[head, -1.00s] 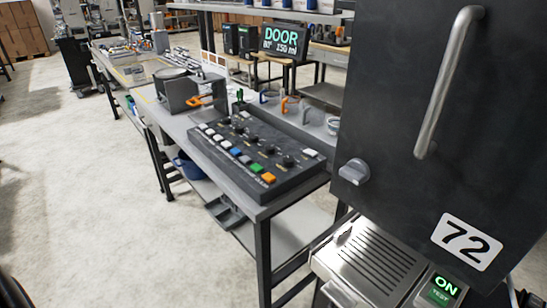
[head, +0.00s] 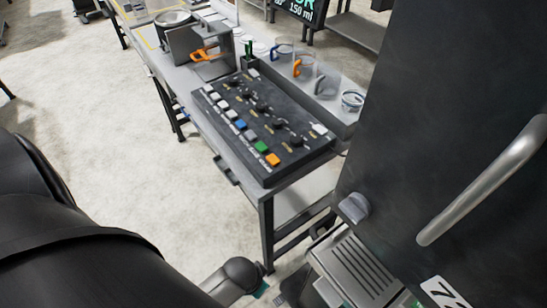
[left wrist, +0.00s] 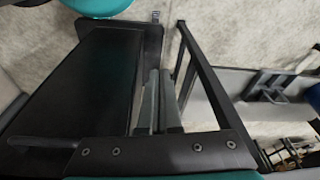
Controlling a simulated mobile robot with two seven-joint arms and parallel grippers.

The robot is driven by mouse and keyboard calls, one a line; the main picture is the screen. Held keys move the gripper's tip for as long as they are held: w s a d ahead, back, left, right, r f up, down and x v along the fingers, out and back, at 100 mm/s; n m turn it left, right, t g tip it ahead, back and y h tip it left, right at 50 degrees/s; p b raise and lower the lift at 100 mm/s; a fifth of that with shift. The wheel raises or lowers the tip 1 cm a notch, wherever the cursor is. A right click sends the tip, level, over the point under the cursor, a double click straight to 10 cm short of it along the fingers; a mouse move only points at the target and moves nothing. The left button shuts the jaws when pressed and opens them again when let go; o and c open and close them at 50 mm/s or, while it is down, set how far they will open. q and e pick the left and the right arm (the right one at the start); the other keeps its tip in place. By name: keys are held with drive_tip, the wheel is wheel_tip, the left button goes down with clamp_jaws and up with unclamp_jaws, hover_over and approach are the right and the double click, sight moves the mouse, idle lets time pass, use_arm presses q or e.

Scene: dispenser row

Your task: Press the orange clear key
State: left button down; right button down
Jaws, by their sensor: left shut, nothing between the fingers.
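The orange key (head: 273,160) is at the near right end of the front row of coloured keys on a dark control panel (head: 262,172). The green key (head: 262,147) is beside it. My left arm comes in at the lower left of the head view, well short of the panel, and its fingertips are not clear there. In the left wrist view my left gripper (left wrist: 158,75) is shut and empty, its two fingers close together. The orange key does not show in the left wrist view. My right gripper is not in view.
The panel sits on a grey bench (head: 205,125). A tray of cups (head: 325,100) stands behind it. A tall dark cabinet with a metal handle (head: 485,180) closes off the right side. Open floor lies left of the bench.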

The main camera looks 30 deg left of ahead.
use_arm(q)
drive_tip(key=w+d+r+m+t+p, duration=0.15)
drive_tip(key=w+r+m+p, duration=0.3)
drive_tip(key=r, duration=0.85)
drive_tip(key=w+r+m+t+p, duration=0.25)
drive_tip(key=w+r+p, duration=0.3)
drive_tip(key=r, duration=0.85)
drive_tip(key=w+a+r+m+t+h, duration=0.1)
drive_tip(key=w+a+r+m+t, duration=0.1)
drive_tip(key=w+a+m, duration=1.1)
drive_tip(key=w+m, duration=0.1)
drive_tip(key=m, duration=0.6)
drive_tip(key=shift+r+t+h, duration=0.3)
drive_tip(key=shift+r, duration=0.05)
drive_tip(key=shift+w+d+f, duration=0.1)
drive_tip(key=b, duration=0.6)
hover_over(271, 162)
wheel_tip(271, 162, down, 7)
drive_tip(key=shift+f, duration=0.2)
drive_tip(key=shift+f+b, duration=0.55)
drive_tip(key=shift+f, duration=0.05)
